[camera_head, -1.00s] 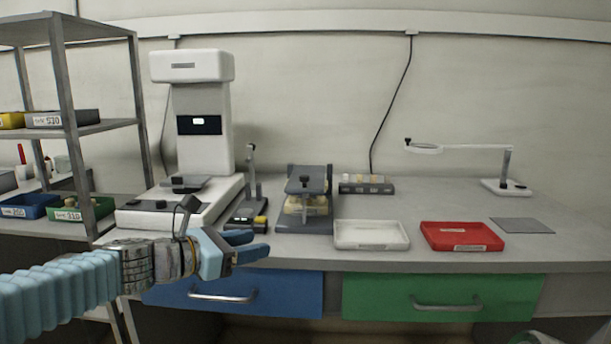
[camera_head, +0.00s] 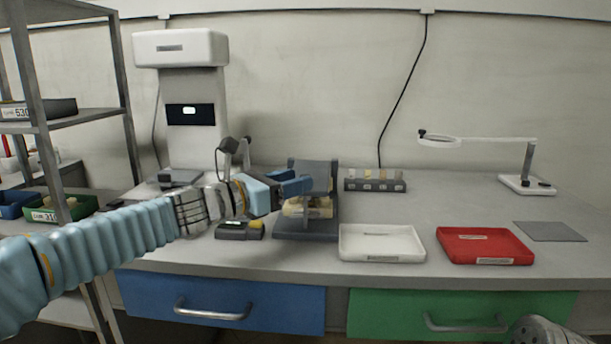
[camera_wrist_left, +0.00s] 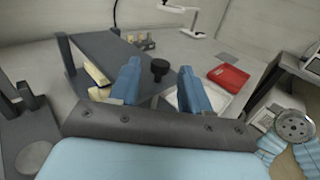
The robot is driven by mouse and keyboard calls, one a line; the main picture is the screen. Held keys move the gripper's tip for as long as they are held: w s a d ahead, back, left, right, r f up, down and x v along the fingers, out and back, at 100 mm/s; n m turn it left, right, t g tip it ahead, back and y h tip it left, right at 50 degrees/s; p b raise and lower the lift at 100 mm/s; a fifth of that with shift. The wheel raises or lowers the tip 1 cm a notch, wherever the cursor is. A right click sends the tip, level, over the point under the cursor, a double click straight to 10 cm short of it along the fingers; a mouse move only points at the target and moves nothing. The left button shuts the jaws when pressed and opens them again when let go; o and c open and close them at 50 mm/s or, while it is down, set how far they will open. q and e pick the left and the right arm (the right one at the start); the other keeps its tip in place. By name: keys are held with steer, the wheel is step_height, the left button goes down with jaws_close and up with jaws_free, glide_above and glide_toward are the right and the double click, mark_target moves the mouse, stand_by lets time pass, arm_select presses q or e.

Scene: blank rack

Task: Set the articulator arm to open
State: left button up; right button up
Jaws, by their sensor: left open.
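The articulator (camera_head: 306,234) is a dark grey frame on the bench with a yellowish cast (camera_head: 322,209) inside. Its grey upper arm (camera_head: 318,174) lies over the cast; the left wrist view shows this arm as a long plate (camera_wrist_left: 112,52) with a black knob (camera_wrist_left: 159,68) at its end. My left gripper (camera_head: 296,184) is open and empty, in front of the upper arm and partly hiding it. In the left wrist view the blue fingers (camera_wrist_left: 158,82) stand on either side of the knob, apart from it as far as I can tell.
A white tray (camera_head: 348,254) and a red tray (camera_head: 452,257) lie right of the articulator. A tall white machine (camera_head: 190,120), a block rack (camera_head: 375,186) and a magnifier lamp (camera_head: 526,185) stand behind.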

arm_select(q)
steer(key=shift+x, duration=1.85)
jaws_close()
